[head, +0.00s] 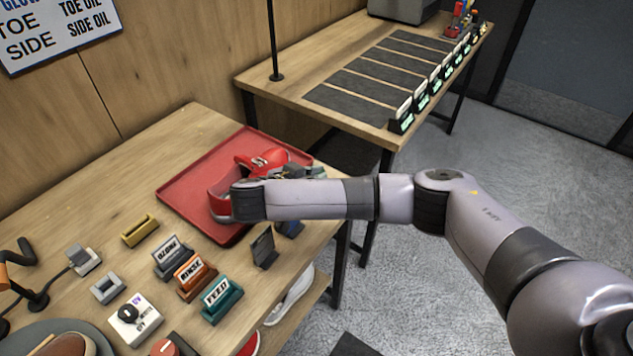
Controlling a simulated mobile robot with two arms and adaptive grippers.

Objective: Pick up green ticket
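A teal-green ticket block (222,301) with a white lettered label stands near the front edge of the wooden table. It is the nearest of a row of similar blocks. My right arm reaches in from the right over the red tray (174,196). My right gripper (311,172) is mostly hidden behind my own wrist, beside the red sneaker (262,158). It is well beyond the green block and apart from it. Its fingers are too hidden to tell whether they are open or shut. My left gripper is not in view.
An orange block (196,275) and a dark grey block (172,257) stand behind the green one. A black holder (264,247) stands to its right, a white dial box (135,318) to its left. The far table (290,88) holds dark mats and several small green-lit labels.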

